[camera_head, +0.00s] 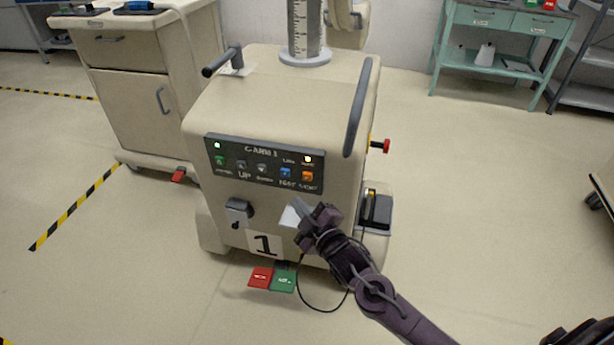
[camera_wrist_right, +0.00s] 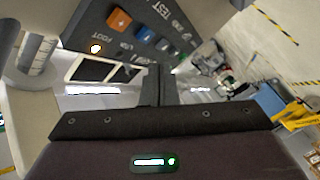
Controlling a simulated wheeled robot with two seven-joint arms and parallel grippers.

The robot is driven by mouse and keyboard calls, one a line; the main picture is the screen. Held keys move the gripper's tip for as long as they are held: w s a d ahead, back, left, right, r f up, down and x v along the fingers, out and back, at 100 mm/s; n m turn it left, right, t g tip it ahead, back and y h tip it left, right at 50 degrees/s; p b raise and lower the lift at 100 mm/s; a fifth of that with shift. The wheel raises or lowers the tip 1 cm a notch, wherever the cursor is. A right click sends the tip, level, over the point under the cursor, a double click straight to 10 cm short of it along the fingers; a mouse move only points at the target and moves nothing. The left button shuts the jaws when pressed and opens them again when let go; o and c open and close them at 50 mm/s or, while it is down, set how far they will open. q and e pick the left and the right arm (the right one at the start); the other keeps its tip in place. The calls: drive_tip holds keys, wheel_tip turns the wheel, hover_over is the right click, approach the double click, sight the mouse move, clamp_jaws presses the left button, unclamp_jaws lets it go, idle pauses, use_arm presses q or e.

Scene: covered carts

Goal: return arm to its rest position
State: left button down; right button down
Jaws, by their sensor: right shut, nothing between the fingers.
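My right gripper (camera_head: 300,207) is shut and empty in front of the beige cart's lower front, just below its button panel (camera_head: 264,165). In the right wrist view its fingers (camera_wrist_right: 155,84) are together, with the tilted panel (camera_wrist_right: 140,28) beyond them. The panel has several coloured buttons and two lit lamps. A white card or plate (camera_head: 290,216) shows on the cart front right behind the fingers; I cannot tell whether they touch it. My left gripper is not in view.
The cart (camera_head: 250,100) has a dark side handle (camera_head: 357,108), a red knob (camera_head: 381,146), and red (camera_head: 260,277) and green (camera_head: 283,279) pedals at its foot. A cabinet (camera_head: 135,85) stands left, a green table (camera_head: 490,55) far right. Floor between is clear.

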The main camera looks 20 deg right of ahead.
idle(0.3)
